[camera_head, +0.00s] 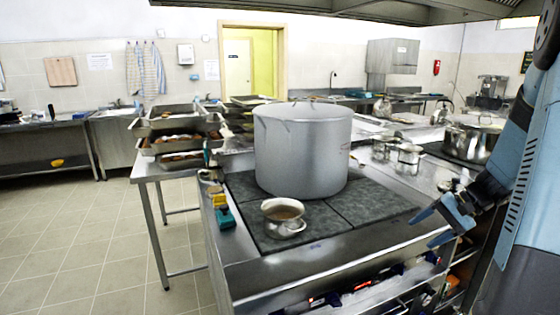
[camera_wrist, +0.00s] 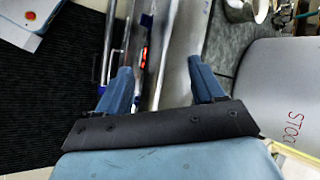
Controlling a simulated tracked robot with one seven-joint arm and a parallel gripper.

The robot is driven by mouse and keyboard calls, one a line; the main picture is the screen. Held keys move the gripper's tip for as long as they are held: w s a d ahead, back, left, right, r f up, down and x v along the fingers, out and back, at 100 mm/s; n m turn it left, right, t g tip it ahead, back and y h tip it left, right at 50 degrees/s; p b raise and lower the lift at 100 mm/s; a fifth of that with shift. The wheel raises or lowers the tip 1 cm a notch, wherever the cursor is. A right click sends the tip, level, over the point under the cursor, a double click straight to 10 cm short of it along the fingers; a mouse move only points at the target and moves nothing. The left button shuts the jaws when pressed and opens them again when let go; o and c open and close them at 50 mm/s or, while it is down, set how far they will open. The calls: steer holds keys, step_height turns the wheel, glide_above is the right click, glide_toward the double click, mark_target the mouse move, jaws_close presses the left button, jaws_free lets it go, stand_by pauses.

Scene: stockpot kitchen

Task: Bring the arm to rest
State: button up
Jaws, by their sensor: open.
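My gripper (camera_head: 442,222) shows at the right of the head view, its blue fingers spread apart and pointing left, in front of the stove's right front edge. It holds nothing. My blue upper arm hangs down along the right side of that view. In the wrist view my gripper (camera_wrist: 160,82) has its two fingers wide apart with nothing between them. Behind them are the steel stove front and a dark ribbed floor area.
A large stockpot (camera_head: 302,150) and a small metal cup of brown liquid (camera_head: 284,217) stand on the stove (camera_head: 372,203). Steel pots (camera_head: 470,141) stand near my arm. Stacked trays (camera_head: 178,140) are left of the stockpot. The tiled floor (camera_head: 70,245) at left is clear.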

steer(key=s+a+r+n+t+h, duration=0.3)
steer(key=s+a+r+n+h, duration=0.4)
steer(key=s+a+r, duration=0.8)
steer(key=shift+s+a+r+h, duration=0.45)
steer(key=shift+s+r, duration=0.4)
steer(key=shift+s, duration=1.1)
